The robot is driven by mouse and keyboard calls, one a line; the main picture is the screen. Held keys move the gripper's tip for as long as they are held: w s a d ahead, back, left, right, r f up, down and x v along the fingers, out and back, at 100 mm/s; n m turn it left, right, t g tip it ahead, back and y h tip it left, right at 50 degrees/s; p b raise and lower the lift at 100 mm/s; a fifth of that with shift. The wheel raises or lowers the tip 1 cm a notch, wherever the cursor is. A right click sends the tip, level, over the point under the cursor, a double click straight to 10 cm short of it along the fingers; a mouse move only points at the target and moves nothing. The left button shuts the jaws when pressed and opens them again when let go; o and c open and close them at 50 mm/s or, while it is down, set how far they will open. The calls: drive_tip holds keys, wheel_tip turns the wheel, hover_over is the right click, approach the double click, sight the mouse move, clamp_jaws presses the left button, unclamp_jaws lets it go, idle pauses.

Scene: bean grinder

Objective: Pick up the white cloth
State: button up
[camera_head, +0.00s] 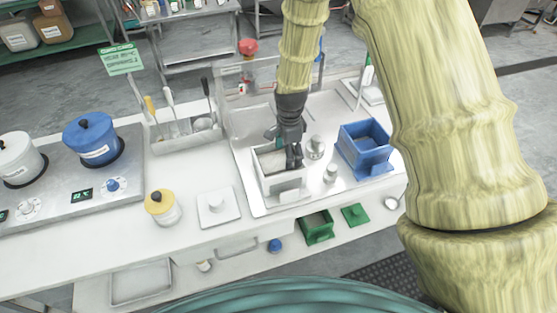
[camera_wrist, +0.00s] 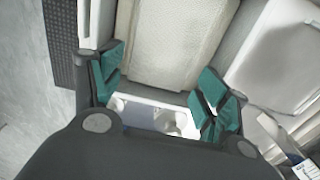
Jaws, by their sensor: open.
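The white cloth (camera_wrist: 175,40) looks like the off-white, finely textured sheet in the wrist view, between and beyond my fingers. In the head view it appears as the pale top (camera_head: 271,160) inside a white box (camera_head: 280,188), partly hidden by my gripper. My gripper (camera_head: 290,158) points down over this box. In the wrist view my gripper (camera_wrist: 160,90) is open, its two green-padded fingers wide apart with nothing clamped between them. I cannot tell whether the fingertips touch the cloth.
A blue box (camera_head: 366,150) stands right of the white box, with metal weights (camera_head: 316,147) between. A clear panel (camera_head: 243,95) rises behind. Green boxes (camera_head: 316,227) sit lower down.

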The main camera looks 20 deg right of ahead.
drive_tip(key=shift+f, duration=0.95)
drive_tip(key=c, duration=0.7)
drive_tip(key=shift+r, duration=0.15)
